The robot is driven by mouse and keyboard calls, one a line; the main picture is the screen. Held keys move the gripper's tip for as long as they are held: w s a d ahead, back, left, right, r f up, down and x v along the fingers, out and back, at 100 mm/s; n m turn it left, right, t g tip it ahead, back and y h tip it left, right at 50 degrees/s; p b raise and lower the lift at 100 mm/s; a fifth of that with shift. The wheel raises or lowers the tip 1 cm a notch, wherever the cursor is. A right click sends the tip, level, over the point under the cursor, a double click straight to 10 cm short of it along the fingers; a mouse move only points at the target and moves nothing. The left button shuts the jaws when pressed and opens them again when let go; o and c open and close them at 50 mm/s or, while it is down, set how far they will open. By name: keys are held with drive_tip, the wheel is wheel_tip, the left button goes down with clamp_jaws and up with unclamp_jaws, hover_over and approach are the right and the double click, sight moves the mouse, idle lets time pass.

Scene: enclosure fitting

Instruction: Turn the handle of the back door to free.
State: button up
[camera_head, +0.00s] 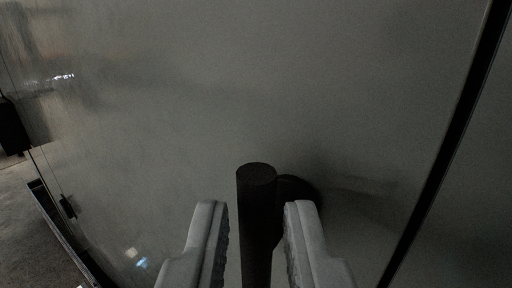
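The back door (300,70) is a large grey panel that fills most of the head camera view. Its handle (257,210) is a dark bar with a round end, standing out from the door at the lower middle. A dark round base (300,192) shows behind it, partly hidden by the right finger. My gripper (256,222) has its two pale fingers on either side of the handle. A gap shows between the left finger and the bar, and a narrower one on the right. The lower part of the handle is cut off by the picture edge.
A dark vertical seam (448,140) runs along the right of the door, with another grey panel beyond it. At the far left are the door's other edge, a dark fitting (68,206) and grey floor (22,220).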

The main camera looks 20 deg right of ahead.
sight(250, 217)
drive_tip(key=shift+x, duration=1.7)
clamp_jaws()
drive_tip(key=shift+w+a+n, duration=0.1)
drive_tip(key=shift+n, duration=0.2)
drive_tip(key=shift+w+a+f+n+g+h, duration=0.3)
drive_tip(key=shift+f+n+g+h, duration=0.2)
drive_tip(key=shift+n+g, duration=1.25)
drive_tip(key=shift+w+a+f+n+g+h, duration=0.2)
drive_tip(key=shift+w+f+n+g+h, duration=0.25)
drive_tip(key=shift+n+g, duration=1.3)
drive_tip(key=shift+w+a+f+n+g+h, duration=0.35)
drive_tip(key=shift+n+g+h, duration=0.3)
drive_tip(key=shift+n+g, duration=1.1)
drive_tip(key=shift+s+d+f, duration=0.1)
drive_tip(key=shift+s+d, duration=0.05)
